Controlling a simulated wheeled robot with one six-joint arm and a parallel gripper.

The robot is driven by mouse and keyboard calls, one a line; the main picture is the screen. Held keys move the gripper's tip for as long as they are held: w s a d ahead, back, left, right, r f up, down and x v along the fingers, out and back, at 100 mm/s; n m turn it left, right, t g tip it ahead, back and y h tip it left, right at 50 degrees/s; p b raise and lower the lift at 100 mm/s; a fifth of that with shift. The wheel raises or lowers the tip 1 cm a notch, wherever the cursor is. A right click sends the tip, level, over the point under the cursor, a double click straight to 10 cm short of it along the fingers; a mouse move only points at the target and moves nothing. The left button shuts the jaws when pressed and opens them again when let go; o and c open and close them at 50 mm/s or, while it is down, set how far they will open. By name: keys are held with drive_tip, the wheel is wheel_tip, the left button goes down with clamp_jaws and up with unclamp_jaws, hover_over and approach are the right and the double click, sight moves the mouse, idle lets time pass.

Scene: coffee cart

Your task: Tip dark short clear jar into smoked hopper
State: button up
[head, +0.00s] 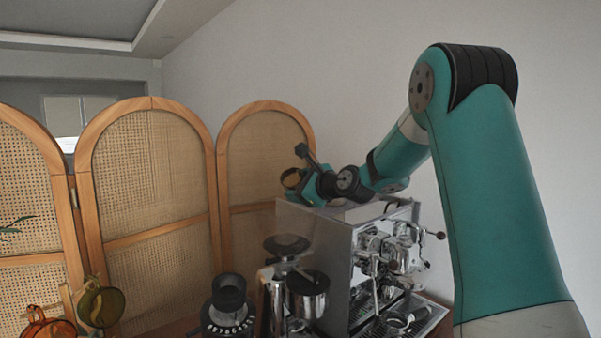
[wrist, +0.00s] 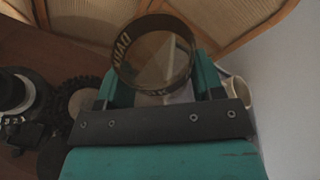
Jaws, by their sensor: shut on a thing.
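My gripper (head: 304,176) is shut on a short clear jar (head: 291,179) with a dark lettered band. In the wrist view the jar (wrist: 152,82) sits between the two fingers (wrist: 155,88), its round rim facing the camera. I cannot tell what is in it. In the head view the jar is held high, at the left end of the espresso machine's top. A smoked hopper (head: 287,244) sits on a chrome grinder below the jar and slightly to its left, apart from it.
The espresso machine (head: 335,260) stands below my arm. A black grinder (head: 229,300) is to its left. Amber and olive glassware (head: 100,304) is at the lower left. A rattan screen (head: 150,190) stands behind. A white cup (wrist: 240,92) is right of the gripper in the wrist view.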

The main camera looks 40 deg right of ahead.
drive_tip(key=shift+w+d+r+m+g+y+p, duration=0.15)
drive_tip(key=shift+d+m+g+p, duration=0.25)
drive_tip(key=shift+p, duration=0.95)
drive_tip(key=shift+w+d+m+g+y+p, duration=0.2)
drive_tip(key=shift+d+m+p, duration=0.25)
drive_tip(key=shift+p, duration=0.9)
drive_tip(key=p, duration=0.2)
drive_tip(key=m+p, duration=0.1)
drive_tip(key=p, duration=0.1)
drive_tip(key=shift+w+d+r+m+g, duration=0.15)
drive_tip(key=shift+d+r+m+g, duration=0.05)
drive_tip(key=shift+d+m+g, duration=0.1)
drive_tip(key=shift+w+d+f+m+y, duration=0.1)
drive_tip(key=shift+d+m+y, duration=0.2)
drive_tip(key=shift+m+y, duration=0.25)
drive_tip(key=shift+w+d+m+g+y, duration=0.2)
drive_tip(key=shift+d+m+g+y, duration=0.1)
drive_tip(key=shift+m+g+y, duration=0.3)
